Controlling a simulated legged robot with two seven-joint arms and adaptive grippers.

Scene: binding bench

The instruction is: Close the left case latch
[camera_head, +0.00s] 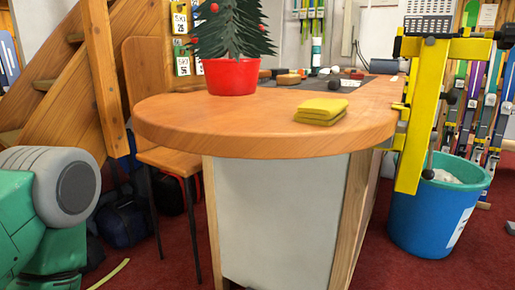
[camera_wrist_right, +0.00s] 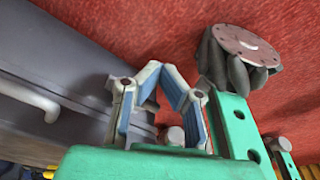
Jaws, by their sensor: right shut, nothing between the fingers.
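In the right wrist view a dark grey case-like body (camera_wrist_right: 75,60) fills the left side, with a pale rounded handle (camera_wrist_right: 35,103) on its near face. I cannot make out a left latch on it. My right gripper (camera_wrist_right: 161,74) is shut and empty, its blue-padded fingers meeting at the tips. In the picture it is beside the grey body's right end; I cannot tell whether they touch. Part of that end is hidden behind the fingers. The case does not show in the head view. My left gripper is in neither view.
In the head view a round-ended wooden table (camera_head: 265,127) carries a red-potted tree (camera_head: 232,77) and folded yellow cloths (camera_head: 321,110). A blue bin (camera_head: 434,216) stands at right, a wooden chair (camera_head: 170,160) at left. Red floor (camera_wrist_right: 145,25) lies around the grey body.

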